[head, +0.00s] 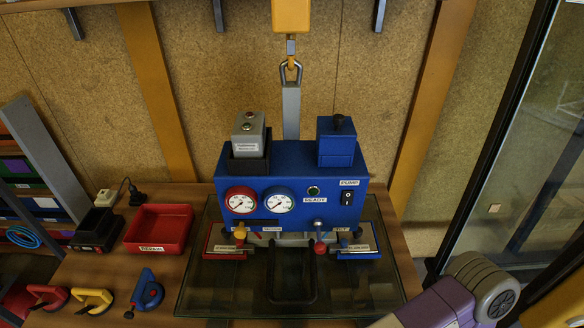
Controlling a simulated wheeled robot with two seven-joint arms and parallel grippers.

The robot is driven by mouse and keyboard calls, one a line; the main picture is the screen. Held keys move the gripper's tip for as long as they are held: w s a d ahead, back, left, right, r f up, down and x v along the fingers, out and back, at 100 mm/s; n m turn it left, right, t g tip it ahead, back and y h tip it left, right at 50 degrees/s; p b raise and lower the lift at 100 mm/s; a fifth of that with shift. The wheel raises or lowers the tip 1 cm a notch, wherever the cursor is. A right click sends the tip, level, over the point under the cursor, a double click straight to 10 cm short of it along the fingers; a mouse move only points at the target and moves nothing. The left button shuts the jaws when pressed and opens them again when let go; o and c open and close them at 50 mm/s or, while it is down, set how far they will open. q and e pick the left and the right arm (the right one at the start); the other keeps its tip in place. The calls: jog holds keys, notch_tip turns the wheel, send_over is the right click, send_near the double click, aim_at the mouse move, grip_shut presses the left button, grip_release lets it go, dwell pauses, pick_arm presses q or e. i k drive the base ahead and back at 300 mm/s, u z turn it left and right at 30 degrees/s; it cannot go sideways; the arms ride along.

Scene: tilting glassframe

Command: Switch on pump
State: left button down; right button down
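The blue vacuum unit (290,165) hangs from a grey link under a yellow hoist block, over a dark glass pane. On the right of its front face is a small black rocker switch (348,197) under a white PUMP label (349,183). Its on or off position is too small to tell. A dark round READY indicator (313,190) sits left of it. Two round gauges, one red-rimmed (241,200) and one blue-rimmed (279,200), are further left. A purple and grey part of my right arm shows at the lower right, apart from the unit. Neither gripper is in view.
A red-knobbed lever (319,238) projects below the switch's left. The glass pane (215,285) lies on the wooden table. A red tray (157,229), a black box (95,229) and suction lifters (92,299) are at the left. A black-framed glass panel (515,130) stands at the right.

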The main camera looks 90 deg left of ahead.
aim_at(347, 198)
jog(key=k, duration=0.3)
jog(key=z, duration=1.6)
jog(key=i, duration=0.65)
jog(key=u, duration=4.3)
jog(key=i, duration=0.5)
jog(key=u, duration=0.05)
